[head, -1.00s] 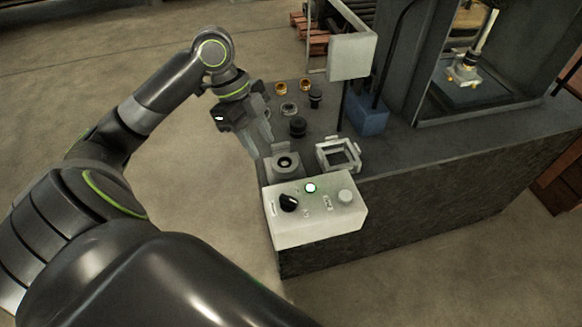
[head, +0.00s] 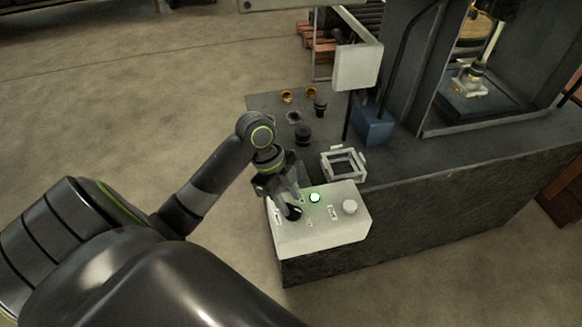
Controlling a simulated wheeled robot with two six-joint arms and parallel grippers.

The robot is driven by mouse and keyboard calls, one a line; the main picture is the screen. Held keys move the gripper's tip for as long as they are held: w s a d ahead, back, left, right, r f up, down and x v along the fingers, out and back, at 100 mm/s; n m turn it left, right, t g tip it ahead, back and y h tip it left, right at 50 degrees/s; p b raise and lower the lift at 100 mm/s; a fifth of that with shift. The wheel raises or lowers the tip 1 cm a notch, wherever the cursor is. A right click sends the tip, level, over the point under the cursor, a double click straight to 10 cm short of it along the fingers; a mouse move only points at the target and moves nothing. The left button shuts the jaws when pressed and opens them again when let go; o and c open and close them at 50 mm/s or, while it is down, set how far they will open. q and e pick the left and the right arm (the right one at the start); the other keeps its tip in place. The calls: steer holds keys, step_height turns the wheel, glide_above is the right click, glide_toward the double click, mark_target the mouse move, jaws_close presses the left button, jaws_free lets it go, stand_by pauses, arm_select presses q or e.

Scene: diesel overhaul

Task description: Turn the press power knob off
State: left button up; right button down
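The white control box (head: 335,232) sits at the near left corner of the dark bench. Its black power knob (head: 293,212) is partly covered by my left gripper (head: 289,207). A round button with a lit green ring (head: 314,197) glows to the right of the knob, and a pale round knob (head: 349,206) sits further right. My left gripper points down with its fingers at the black knob; whether they are closed on it cannot be made out. My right gripper is not in view.
A pale square frame fixture (head: 343,164) stands behind the box. Black cylindrical parts (head: 303,134) and small brass parts (head: 287,97) lie on the bench behind. A blue block (head: 373,126) and the press frame (head: 440,70) stand to the right. Open floor lies left of the bench.

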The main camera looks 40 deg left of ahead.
arm_select(q)
steer(key=shift+x, duration=0.95)
steer(key=shift+c, duration=0.9)
jaws_close()
